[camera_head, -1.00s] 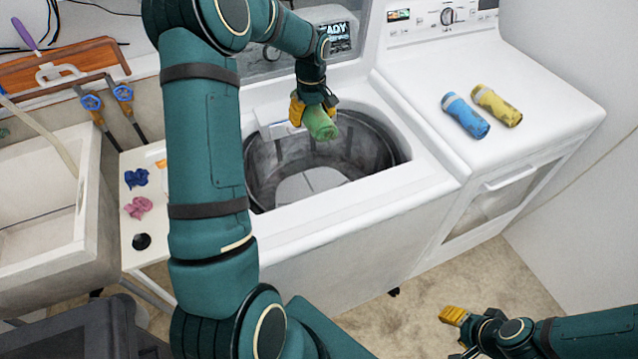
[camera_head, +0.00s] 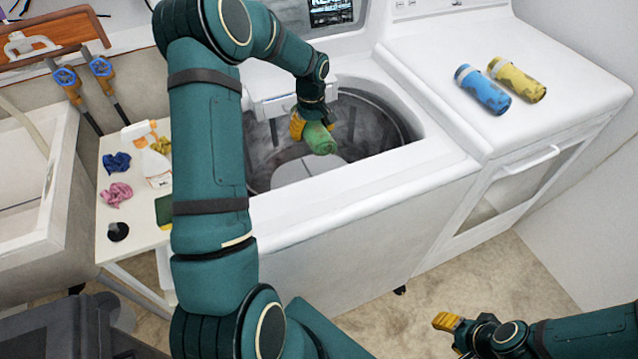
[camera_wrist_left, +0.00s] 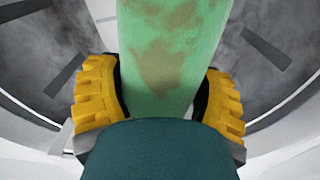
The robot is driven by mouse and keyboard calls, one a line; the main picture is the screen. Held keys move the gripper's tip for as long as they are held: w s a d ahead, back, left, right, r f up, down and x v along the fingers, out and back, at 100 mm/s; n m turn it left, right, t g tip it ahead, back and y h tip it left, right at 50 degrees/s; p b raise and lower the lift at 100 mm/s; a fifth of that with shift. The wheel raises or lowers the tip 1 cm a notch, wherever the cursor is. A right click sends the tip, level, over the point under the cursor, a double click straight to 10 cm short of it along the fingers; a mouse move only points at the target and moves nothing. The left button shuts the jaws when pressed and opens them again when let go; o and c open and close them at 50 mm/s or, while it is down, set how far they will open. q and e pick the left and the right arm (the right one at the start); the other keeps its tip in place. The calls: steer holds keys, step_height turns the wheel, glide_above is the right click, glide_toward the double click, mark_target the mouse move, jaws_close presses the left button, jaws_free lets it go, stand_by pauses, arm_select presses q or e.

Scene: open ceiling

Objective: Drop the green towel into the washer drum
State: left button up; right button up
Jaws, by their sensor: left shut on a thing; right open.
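The green towel (camera_head: 320,139), a rolled cloth with brownish patches, is in my left gripper (camera_head: 308,130) over the open washer drum (camera_head: 370,125). In the left wrist view the yellow fingers of the left gripper (camera_wrist_left: 160,95) are shut on both sides of the towel (camera_wrist_left: 172,50), with the grey drum wall (camera_wrist_left: 50,55) behind it. The towel appears within the drum opening; its exact height above the drum floor I cannot tell. My right gripper (camera_head: 447,322) is open and empty at the lower right, away from the washer.
A blue rolled towel (camera_head: 482,90) and a yellow one (camera_head: 517,80) lie on the white dryer (camera_head: 430,65) at right. A sink (camera_head: 30,190) stands at far left.

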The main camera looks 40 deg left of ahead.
arm_select(q)
step_height(320, 180, down, 4)
steer(key=shift+r+b, duration=0.1)
steer(key=shift+b, duration=0.95)
steer(key=o, duration=1.3)
steer(key=shift+c, duration=0.2)
step_height(320, 180, up, 12)
steer(key=shift+s+d, duration=0.1)
